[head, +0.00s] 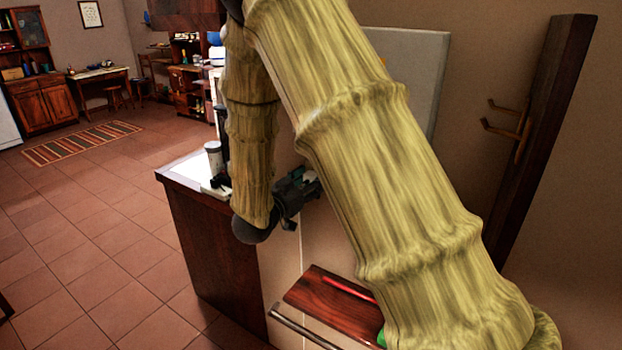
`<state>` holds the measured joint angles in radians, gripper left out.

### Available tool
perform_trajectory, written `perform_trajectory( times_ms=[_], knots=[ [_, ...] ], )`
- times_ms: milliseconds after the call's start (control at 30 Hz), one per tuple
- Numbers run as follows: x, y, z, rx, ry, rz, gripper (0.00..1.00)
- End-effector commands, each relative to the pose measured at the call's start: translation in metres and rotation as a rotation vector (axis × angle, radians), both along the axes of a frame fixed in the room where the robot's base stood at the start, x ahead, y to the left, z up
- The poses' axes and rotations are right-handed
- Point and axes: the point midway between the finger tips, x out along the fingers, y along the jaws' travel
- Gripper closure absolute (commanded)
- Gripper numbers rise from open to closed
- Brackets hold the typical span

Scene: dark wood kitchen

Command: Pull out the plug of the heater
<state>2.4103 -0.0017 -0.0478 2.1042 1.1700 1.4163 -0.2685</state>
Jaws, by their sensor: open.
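My gripper (310,187) is dark and small in the head view, at the end of my arm beside the pale upright surface in the middle. It is open. Its fingers point right, and the large arm link covers the area just beyond them. I cannot make out a plug or a socket. A pale grey panel (415,70) stands against the wall behind my arm, partly hidden; I cannot tell whether it is the heater. I cannot tell whether the fingers touch anything.
A counter with a dark wood side (215,250) holds a grey cylinder (214,158). A wooden board (318,300) with a red stick (348,289) lies below my gripper, near a metal bar (300,328). A post with hooks (535,130) is at right.

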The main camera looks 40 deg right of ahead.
Motion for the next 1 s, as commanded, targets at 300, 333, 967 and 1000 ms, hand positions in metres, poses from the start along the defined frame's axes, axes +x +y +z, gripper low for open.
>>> perform_trajectory(
  times_ms=[300, 333, 967, 1000],
  knots=[
    [0.0000, 0.0000, 0.0000, 0.000, 0.000, 0.000, 0.48],
    [0.0000, 0.0000, 0.0000, 0.000, 0.000, 0.000, 0.48],
    [0.0003, 0.0002, 0.0000, 0.000, 0.000, 0.000, 0.99],
    [0.0003, 0.0002, 0.0000, 0.000, 0.000, 0.000, 1.00]
  ],
)
